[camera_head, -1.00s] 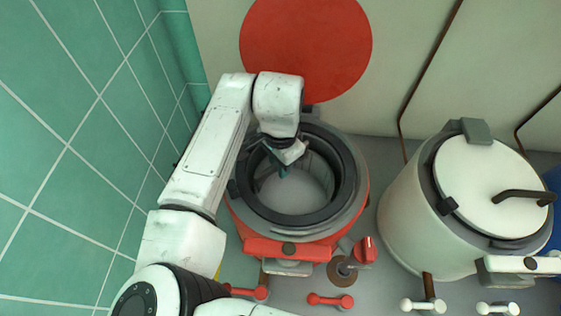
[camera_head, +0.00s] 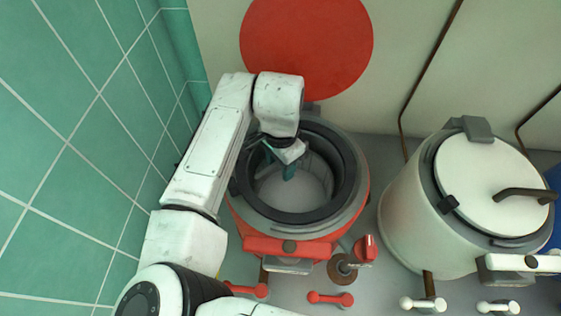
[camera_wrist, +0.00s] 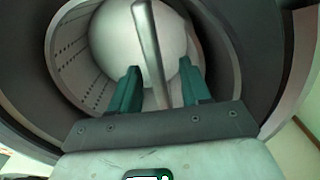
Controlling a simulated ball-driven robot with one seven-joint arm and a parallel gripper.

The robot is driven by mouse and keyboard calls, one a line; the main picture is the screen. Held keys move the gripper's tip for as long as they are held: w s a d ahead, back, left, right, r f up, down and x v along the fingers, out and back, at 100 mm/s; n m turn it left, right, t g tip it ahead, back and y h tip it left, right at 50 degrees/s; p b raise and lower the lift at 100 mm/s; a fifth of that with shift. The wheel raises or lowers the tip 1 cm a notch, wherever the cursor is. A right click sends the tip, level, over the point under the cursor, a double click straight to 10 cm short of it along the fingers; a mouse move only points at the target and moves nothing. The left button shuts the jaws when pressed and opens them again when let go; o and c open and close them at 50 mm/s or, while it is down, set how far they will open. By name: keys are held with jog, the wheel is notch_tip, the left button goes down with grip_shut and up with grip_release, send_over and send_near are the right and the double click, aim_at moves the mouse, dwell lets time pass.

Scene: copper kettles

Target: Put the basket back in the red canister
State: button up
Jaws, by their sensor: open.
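The red canister (camera_head: 241,217) stands open at the middle of the head view, with a dark ring rim. The basket (camera_wrist: 72,62), a pale vessel with rows of small holes in its wall, appears to sit inside it; its inside also shows in the head view (camera_head: 318,182). A grey bar (camera_wrist: 149,40), seemingly the basket's handle, runs between my fingers in the wrist view. My gripper (camera_wrist: 160,68) is open, its teal fingers on either side of the bar, with no clear contact. In the head view my gripper (camera_head: 288,170) points down into the canister's mouth.
A white canister (camera_head: 410,225) with a closed lid (camera_head: 490,185) stands to the right. A green tiled wall (camera_head: 90,130) rises close on the left. Red knobs (camera_head: 330,299) and a red-handled valve (camera_head: 365,249) lie in front.

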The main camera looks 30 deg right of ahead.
notch_tip(320, 180, up, 11)
jog(key=shift+f, duration=0.1)
dwell(0.5)
dwell(0.4)
